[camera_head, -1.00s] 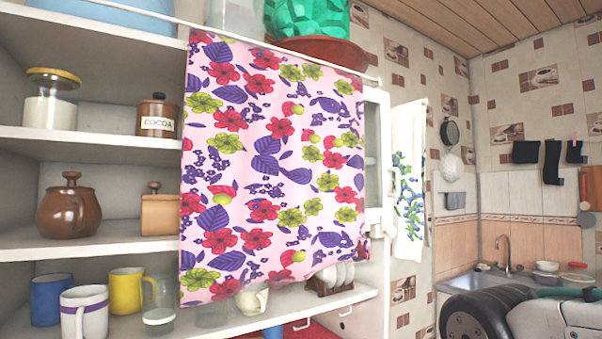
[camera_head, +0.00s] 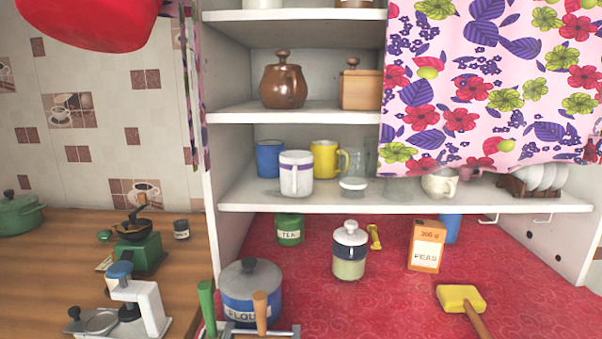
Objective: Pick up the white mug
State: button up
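A white mug (camera_head: 296,178) with a purple band near its rim stands upright on the lowest shelf (camera_head: 400,202), close to the front edge. Its handle faces roughly toward me. A blue mug (camera_head: 268,158) stands behind it to the left and a yellow mug (camera_head: 325,159) behind it to the right. A second, cream-white cup (camera_head: 439,184) is farther right, below the flowered cloth. My gripper is not in view.
The flowered cloth (camera_head: 480,85) hangs over the shelves' right side. Below are a red oilcloth counter (camera_head: 390,295), a flour pot (camera_head: 251,290), a lidded jar (camera_head: 350,250) and a peas box (camera_head: 426,246).

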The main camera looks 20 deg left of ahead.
aim_at(296, 167)
jog(key=z, duration=2.85)
jog(key=k, duration=1.6)
jog(key=u, duration=1.75)
